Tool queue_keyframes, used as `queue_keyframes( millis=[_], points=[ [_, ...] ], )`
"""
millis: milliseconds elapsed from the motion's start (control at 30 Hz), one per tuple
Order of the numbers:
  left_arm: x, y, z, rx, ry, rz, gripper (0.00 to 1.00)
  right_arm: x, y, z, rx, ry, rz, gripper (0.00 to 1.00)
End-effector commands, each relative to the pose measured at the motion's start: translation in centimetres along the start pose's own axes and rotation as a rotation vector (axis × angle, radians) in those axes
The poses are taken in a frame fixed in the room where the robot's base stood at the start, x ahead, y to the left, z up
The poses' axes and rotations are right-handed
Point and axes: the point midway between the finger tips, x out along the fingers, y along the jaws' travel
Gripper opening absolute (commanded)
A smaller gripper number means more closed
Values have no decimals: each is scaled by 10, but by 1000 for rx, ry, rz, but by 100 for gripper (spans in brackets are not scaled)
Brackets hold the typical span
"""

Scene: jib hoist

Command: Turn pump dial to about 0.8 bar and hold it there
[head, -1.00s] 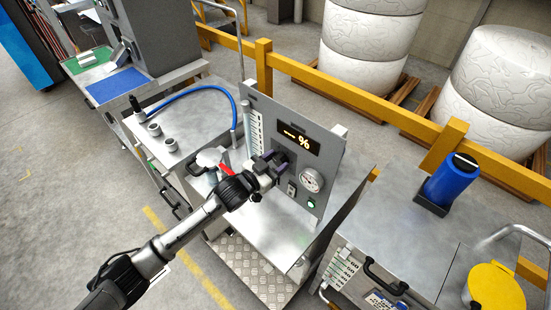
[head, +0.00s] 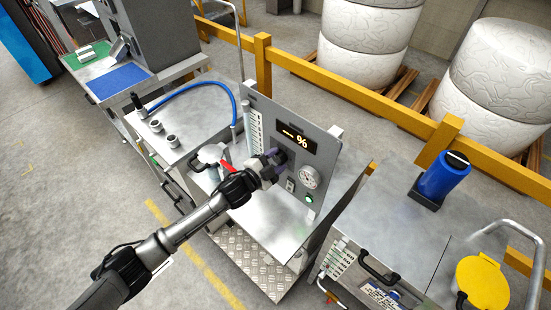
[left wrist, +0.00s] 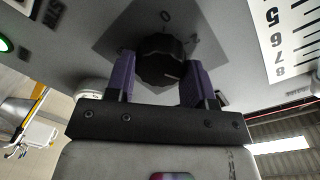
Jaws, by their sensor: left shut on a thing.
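The pump dial is a black ridged knob (left wrist: 160,62) on a grey panel, with a "0" mark above it in the left wrist view. My left gripper (left wrist: 160,78) has its purple-padded fingers on both sides of this knob and is shut on it. In the head view the left gripper (head: 272,166) reaches the upright panel (head: 325,160) and mostly hides the knob. A round white gauge (head: 309,178) sits to its right; its needle is too small to read. The display (head: 296,138) shows a dash and "%". My right gripper is not in view.
A green lamp (head: 309,199) and a small switch (head: 290,186) are by the gauge. A red-handled part (head: 225,166) lies left of the gripper. A blue hose (head: 195,88) curves over the left bench. A blue cylinder (head: 444,176) stands right. A yellow rail (head: 345,90) runs behind.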

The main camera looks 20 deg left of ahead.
Motion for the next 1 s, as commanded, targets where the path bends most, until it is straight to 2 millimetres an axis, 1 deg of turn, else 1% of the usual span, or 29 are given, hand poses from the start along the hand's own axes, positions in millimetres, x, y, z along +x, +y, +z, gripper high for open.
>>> queue_keyframes(
  millis=[200,633,667,900,933,1000],
  points=[
    [0,0,-1,39,-1,0,25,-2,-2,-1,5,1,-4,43],
    [0,0,0,45,-1,0,25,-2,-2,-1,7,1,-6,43],
    [0,0,0,45,-1,0,50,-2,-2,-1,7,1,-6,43],
    [0,0,0,45,-2,0,73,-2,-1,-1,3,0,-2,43],
    [0,0,0,45,-2,0,75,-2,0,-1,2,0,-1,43],
    [0,0,0,45,-2,0,75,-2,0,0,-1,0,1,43]
  ],
)
